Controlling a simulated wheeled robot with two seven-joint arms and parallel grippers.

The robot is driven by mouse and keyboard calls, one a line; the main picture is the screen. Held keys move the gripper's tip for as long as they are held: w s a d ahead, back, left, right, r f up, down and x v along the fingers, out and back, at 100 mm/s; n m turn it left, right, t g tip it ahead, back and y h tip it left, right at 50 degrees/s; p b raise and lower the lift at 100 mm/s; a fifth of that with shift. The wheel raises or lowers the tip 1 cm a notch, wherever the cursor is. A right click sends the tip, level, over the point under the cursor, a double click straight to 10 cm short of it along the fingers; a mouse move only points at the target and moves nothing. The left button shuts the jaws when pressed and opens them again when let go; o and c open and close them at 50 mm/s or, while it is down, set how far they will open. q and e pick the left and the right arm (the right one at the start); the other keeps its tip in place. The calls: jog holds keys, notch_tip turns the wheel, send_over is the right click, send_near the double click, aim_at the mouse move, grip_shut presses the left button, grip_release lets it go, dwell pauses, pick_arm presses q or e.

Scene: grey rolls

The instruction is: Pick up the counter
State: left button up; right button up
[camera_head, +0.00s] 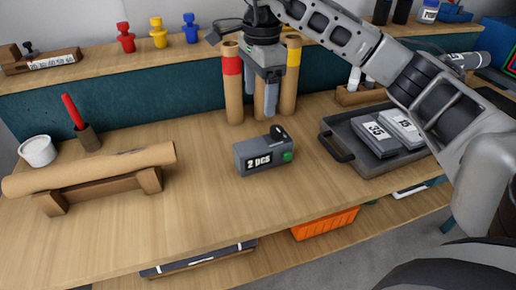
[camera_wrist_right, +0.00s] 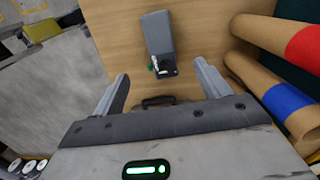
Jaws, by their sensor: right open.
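The counter (camera_head: 263,154) is a small dark grey box with a "2 PCS" label, a green button and a black part on top. It stands on the middle of the wooden table (camera_head: 205,225). In the right wrist view the counter (camera_wrist_right: 158,42) lies beyond the fingertips, roughly between them. My right gripper (camera_head: 262,98) is above and behind the counter in the head view, in front of the upright rolls, pointing down. Its two fingers (camera_wrist_right: 162,82) are apart with nothing between them. My left gripper is not in view.
Upright cardboard rolls (camera_head: 232,88) stand close behind my right gripper. A dark tray (camera_head: 340,150) with labelled grey boxes (camera_head: 375,136) is to the right. A long roll (camera_head: 90,170) lies on a wooden stand at left. The table in front of the counter is clear.

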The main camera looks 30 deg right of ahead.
jog(key=d, duration=0.1)
send_near(261, 143)
notch_tip(261, 143, down, 5)
jog(key=shift+d+f, duration=0.15)
jog(key=shift+f, duration=0.1)
jog(key=shift+a+f+p, duration=0.2)
jog(key=shift+f+p, duration=0.45)
jog(key=shift+f, duration=2.3)
jog(key=c, duration=1.2)
